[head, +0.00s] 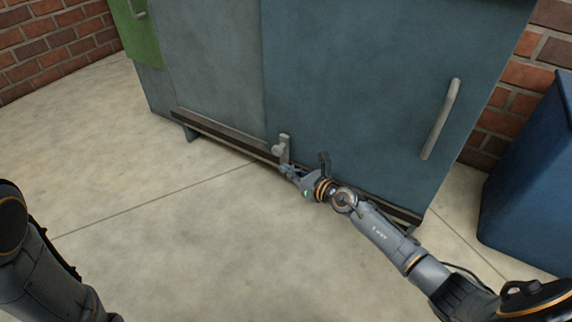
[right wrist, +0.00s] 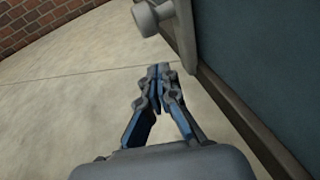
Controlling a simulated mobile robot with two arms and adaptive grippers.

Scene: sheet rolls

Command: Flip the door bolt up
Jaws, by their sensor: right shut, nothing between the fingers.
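The door bolt (head: 284,149) is a light grey bar with a round knob, low on the cabinet front near the seam between the two panels. It stands upright in the head view. It also shows at the top of the right wrist view (right wrist: 184,30), with its knob (right wrist: 152,16) sticking out to the left. My right gripper (head: 286,169) is just below the bolt, near the cabinet's bottom edge. In the right wrist view (right wrist: 159,72) its fingertips are together and empty, with a gap to the knob. My left gripper is out of view.
The blue-grey cabinet door (head: 355,95) has a vertical handle (head: 440,118) at right. A dark rail (head: 225,135) runs along the cabinet's bottom edge. A blue bin (head: 530,185) stands at right. The concrete floor (head: 150,220) in front is clear.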

